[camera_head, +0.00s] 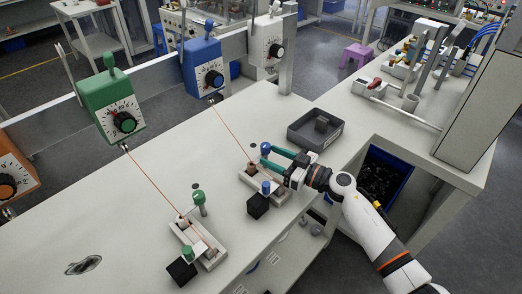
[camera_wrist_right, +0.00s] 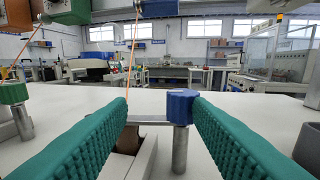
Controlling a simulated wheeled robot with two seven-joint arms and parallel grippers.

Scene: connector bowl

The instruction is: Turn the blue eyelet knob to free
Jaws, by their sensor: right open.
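A blue knob (camera_head: 266,147) tops a metal post by the far end of the blue station's fixture (camera_head: 245,178). In the right wrist view the blue knob (camera_wrist_right: 181,105) sits on its post, with a flat metal arm reaching left below it. My right gripper (camera_head: 265,156), with green ribbed fingers, is open at the knob. In the wrist view the knob lies between the fingers, near the right fingertip; I cannot tell whether they touch. A second blue knob (camera_head: 266,187) stands at the near end above a black block (camera_head: 258,206). My left gripper is not in view.
An orange wire (camera_head: 235,133) runs from the blue dial box (camera_head: 203,68) to the fixture. A green-knobbed fixture (camera_head: 213,257) stands to the left, with its green dial box (camera_head: 111,105) behind. A grey tray (camera_head: 297,141) lies right of the gripper. The table (camera_head: 90,225) at left is mostly clear.

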